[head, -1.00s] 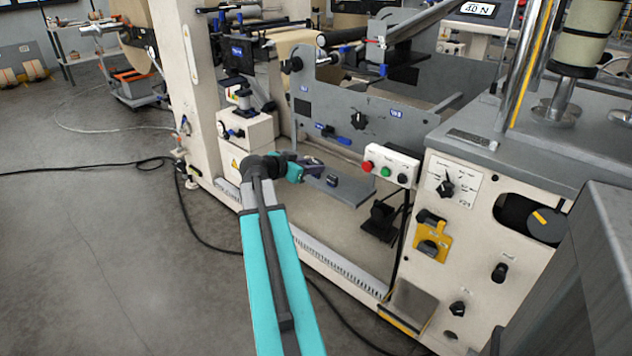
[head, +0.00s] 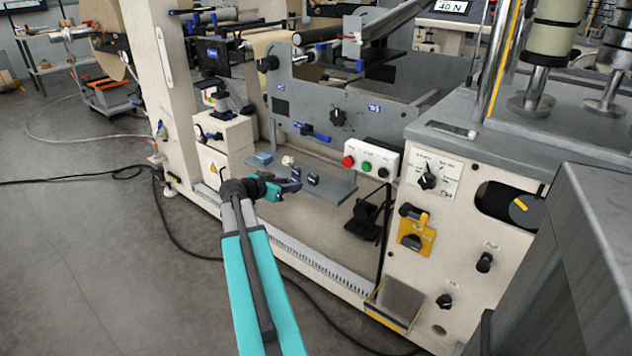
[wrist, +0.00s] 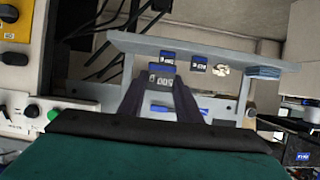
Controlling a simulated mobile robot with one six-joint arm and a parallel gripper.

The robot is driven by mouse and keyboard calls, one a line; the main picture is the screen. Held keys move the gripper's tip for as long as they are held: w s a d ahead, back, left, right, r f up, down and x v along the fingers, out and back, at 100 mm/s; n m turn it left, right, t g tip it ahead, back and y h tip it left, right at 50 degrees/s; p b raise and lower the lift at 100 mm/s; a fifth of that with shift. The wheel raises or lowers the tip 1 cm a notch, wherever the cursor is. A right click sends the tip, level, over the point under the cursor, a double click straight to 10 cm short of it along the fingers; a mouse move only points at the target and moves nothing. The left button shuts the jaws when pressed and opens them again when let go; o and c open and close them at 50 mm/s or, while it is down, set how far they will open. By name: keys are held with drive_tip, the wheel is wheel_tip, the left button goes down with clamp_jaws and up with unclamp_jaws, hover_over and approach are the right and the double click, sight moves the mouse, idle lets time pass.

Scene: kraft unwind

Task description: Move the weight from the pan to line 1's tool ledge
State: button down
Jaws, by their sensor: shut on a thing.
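My gripper (wrist: 160,88) is shut on a dark weight (wrist: 161,79) with a pale number label that looks like 500; it sits between the fingertips in the wrist view. In the head view my gripper (head: 287,188) is at the front edge of a grey ledge (head: 335,192), low inside the machine frame. The ledge also spans the top of the wrist view (wrist: 130,44). Whether the held weight touches the ledge cannot be told. The pan is not clearly identifiable.
On the ledge are a small dark block with a blue label (head: 313,179), a crumpled whitish thing (head: 288,161) and a blue-grey block (head: 262,158). The wrist view shows two blue-labelled dark items (wrist: 198,65). A button box (head: 371,160) hangs above right.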

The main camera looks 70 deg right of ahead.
hover_over(328, 193)
drive_tip(key=shift+d+f, duration=0.15)
drive_tip(key=shift+f, duration=0.5)
drive_tip(key=shift+f+b, duration=0.3)
drive_tip(key=shift+f, duration=1.45)
drive_tip(key=shift+f, duration=0.15)
drive_tip(key=c, duration=1.3)
unclamp_jaws()
drive_tip(key=shift+v, duration=6.1)
